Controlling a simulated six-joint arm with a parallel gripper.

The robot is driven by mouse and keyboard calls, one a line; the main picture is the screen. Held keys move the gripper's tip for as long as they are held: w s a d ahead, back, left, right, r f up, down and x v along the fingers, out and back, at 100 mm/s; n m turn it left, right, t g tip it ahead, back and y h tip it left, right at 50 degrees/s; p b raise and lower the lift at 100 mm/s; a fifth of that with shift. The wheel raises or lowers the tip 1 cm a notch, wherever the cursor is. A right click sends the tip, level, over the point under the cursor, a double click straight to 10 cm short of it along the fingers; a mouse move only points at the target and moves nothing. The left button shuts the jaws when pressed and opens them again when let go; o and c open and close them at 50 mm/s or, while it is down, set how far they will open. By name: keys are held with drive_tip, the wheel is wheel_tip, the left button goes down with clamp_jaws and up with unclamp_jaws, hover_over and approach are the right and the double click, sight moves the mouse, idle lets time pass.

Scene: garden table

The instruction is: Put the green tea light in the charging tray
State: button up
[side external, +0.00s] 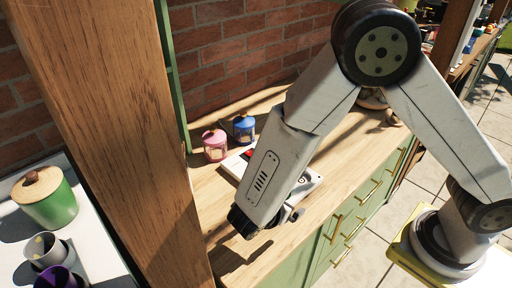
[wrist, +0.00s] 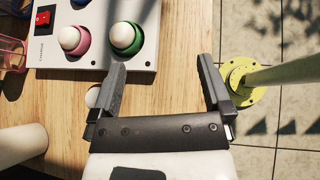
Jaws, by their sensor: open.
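The charging tray (wrist: 107,55) is a white board with a red switch, at the top left of the wrist view. The green tea light (wrist: 125,37), a white dome in a green ring, sits upright at its right end. Beside it is a pink tea light (wrist: 72,39). My gripper (wrist: 161,64) is open, with nothing between its fingers. Its left finger is near the tray's lower right corner, below the green light in the picture. In the side view the tray (side external: 234,166) is partly hidden behind my arm, and the green light cannot be made out.
Pink (side external: 215,145) and blue (side external: 244,128) lidded jars stand behind the tray. A pale cylinder (wrist: 20,145) is at the lower left of the wrist view. A small white round thing (wrist: 92,97) is partly hidden by my left finger. The counter's edge drops to paving.

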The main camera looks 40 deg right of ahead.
drive_tip(key=s+d+r+m+y, duration=0.2)
drive_tip(key=d+r+m+y, duration=0.6)
drive_tip(key=m, duration=1.1)
drive_tip(key=d+y, duration=0.1)
drive_tip(key=y, duration=0.1)
drive_tip(key=shift+s+d+y, duration=0.3)
drive_tip(key=shift+s+d, duration=0.05)
